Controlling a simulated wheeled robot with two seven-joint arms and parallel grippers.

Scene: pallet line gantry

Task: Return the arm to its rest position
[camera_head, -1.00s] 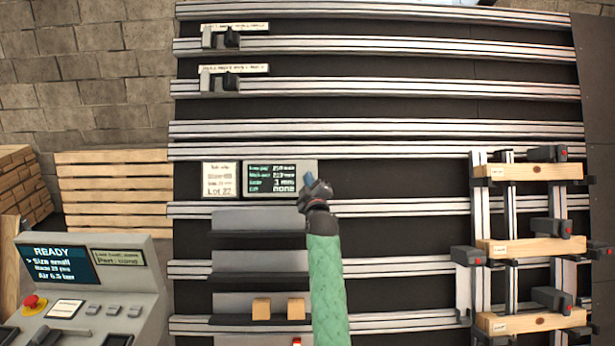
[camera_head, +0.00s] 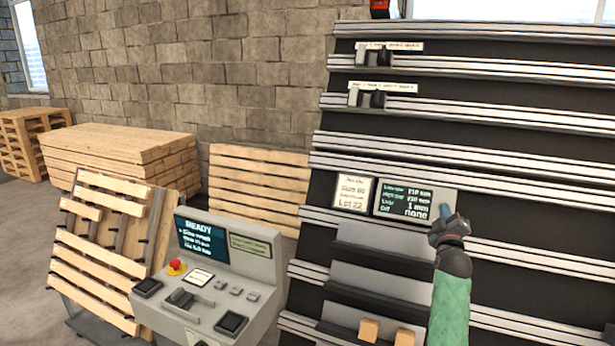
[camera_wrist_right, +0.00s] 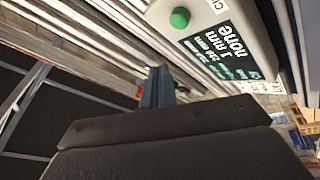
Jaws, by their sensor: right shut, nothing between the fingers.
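My right arm in its green sleeve rises from the bottom of the head view. Its dark gripper (camera_head: 452,219) is at the lower right edge of the grey readout box (camera_head: 405,201), in front of the rack. The gripper is shut and empty. In the right wrist view the closed blue-grey fingers (camera_wrist_right: 157,88) point toward the rails, beside the readout box (camera_wrist_right: 262,60) with its green button (camera_wrist_right: 180,17). Whether they touch the box cannot be told. My left gripper is not in view.
A control console (camera_head: 205,275) reading READY, with a red button, stands at lower centre. Wooden pallets and stacked boards (camera_head: 120,150) stand at left. Rack shelves (camera_head: 375,285) with two small wooden blocks (camera_head: 368,331) lie left of my arm.

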